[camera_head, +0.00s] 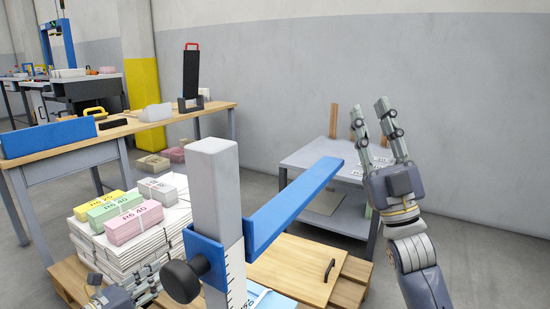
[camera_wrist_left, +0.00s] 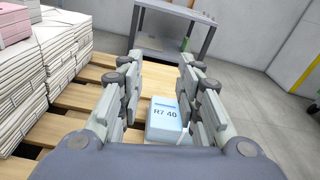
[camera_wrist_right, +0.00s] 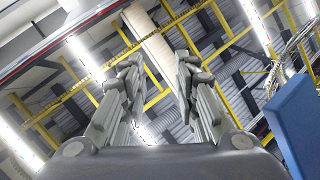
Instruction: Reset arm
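My right gripper (camera_head: 390,125) is raised on the right of the head view, with its fingers pointing up. It is open and empty; in the right wrist view (camera_wrist_right: 158,68) only ceiling shows between its fingers. My left gripper (camera_wrist_left: 160,75) is open. A light-blue bundle marked R7 40 (camera_wrist_left: 165,124) lies on the wooden pallet below and between its fingers, not visibly gripped. In the head view my left gripper (camera_head: 128,292) shows only partly at the bottom left, beside the paper stack. The blue bundle (camera_head: 268,299) is mostly cut off there.
A grey post with a blue horizontal arm (camera_head: 295,205) and a black knob (camera_head: 182,280) stands in front. White newspaper stacks (camera_head: 130,246) carry yellow, green, pink and white bundles. A grey two-tier table (camera_head: 310,157) stands near the wall; a wooden workbench (camera_head: 70,145) is at left.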

